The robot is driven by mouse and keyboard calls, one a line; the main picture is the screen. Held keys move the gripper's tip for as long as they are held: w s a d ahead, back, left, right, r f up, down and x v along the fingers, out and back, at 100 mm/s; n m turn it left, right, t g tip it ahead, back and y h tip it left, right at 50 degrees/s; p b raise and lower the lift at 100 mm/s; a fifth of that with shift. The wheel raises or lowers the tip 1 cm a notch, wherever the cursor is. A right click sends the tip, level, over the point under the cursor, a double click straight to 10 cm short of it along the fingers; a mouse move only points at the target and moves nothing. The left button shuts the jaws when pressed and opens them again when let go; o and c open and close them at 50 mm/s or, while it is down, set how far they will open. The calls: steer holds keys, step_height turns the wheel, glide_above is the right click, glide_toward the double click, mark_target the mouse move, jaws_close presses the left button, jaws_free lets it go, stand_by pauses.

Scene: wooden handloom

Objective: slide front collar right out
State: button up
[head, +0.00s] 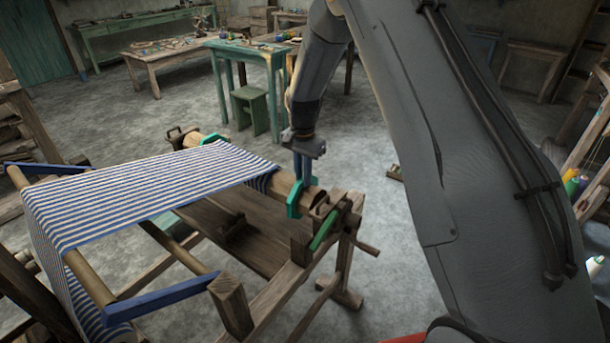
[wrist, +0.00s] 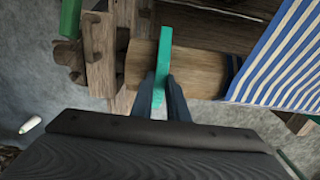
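The right front collar is a green plate (head: 294,198) around the wooden front beam, near the beam's right end. In the wrist view the collar (wrist: 164,45) stands upright across the bare wood, with a gap between it and the striped cloth. My gripper (head: 304,180) reaches down to the collar from above. In the wrist view its two dark blue fingers (wrist: 163,95) lie on either side of the collar's near end, close against it, and look shut on it. The beam's wooden end holder (head: 328,205) lies just beyond the collar.
Blue-and-white striped cloth (head: 150,185) covers the beam left of the collar. Another green collar (head: 213,138) sits near the beam's far end. A green lever (head: 324,230) is on the loom's right post. A wooden handle (head: 365,247) sticks out there. Open floor lies to the right.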

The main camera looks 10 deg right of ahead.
steer(key=o, duration=0.4)
steer(key=shift+s+d, duration=0.2)
steer(key=shift+d, duration=0.05)
steer(key=shift+o, duration=0.2)
steer(key=shift+a, duration=0.1)
steer(key=shift+w+r, duration=0.1)
steer(key=shift+r, duration=0.25)
step_height(320, 180, up, 7)
steer(key=shift+f+b, duration=0.2)
steer(key=shift+b, duration=1)
steer(key=shift+r, duration=0.25)
